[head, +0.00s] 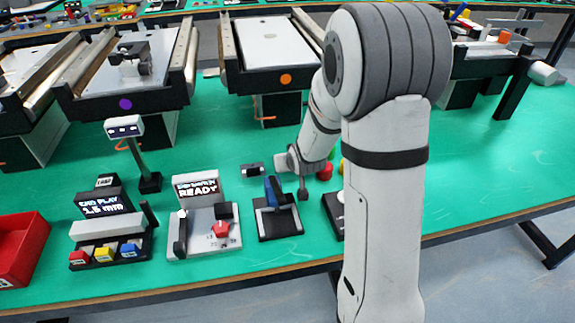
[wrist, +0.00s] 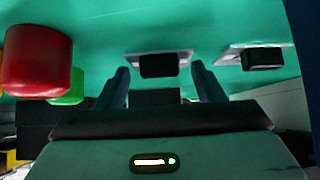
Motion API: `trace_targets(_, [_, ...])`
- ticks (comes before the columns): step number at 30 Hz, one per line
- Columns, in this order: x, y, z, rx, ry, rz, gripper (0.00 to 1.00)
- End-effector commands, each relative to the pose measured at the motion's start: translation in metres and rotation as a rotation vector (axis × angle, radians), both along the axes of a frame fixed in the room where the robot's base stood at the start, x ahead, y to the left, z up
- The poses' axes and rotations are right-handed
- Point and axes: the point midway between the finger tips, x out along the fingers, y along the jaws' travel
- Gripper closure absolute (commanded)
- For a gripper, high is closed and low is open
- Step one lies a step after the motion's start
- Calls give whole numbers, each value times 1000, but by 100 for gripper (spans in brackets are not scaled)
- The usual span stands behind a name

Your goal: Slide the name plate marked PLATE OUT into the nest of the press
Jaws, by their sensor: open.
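My gripper (wrist: 162,78) is open, its two dark fingers apart and nothing held between them. Beyond the fingertips, between them in the wrist view, a black block on a pale silver plate (wrist: 184,55) lies on the green top. A second similar plate with a black block (wrist: 262,57) lies to its right. No marking can be read, so I cannot tell which one is PLATE OUT. In the head view a small dark-and-pale piece (head: 252,169) lies left of my wrist. A black-based device with a blue lever (head: 273,192) looks like the press; its nest cannot be made out.
A red cylinder (wrist: 37,60) and a green one (wrist: 68,88) stand left in the wrist view. A READY station (head: 205,230), an END PLAY station (head: 105,222) and a red bin (head: 22,245) line the front edge. Conveyors (head: 275,50) stand behind.

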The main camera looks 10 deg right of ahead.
Motion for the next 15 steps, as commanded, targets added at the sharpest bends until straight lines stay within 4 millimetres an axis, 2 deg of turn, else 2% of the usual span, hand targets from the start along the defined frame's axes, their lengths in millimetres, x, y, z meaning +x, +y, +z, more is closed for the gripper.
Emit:
trace_targets(7, [1, 0, -1, 0, 0, 0, 38])
trace_targets(15, [1, 1, -1, 1, 0, 1, 60])
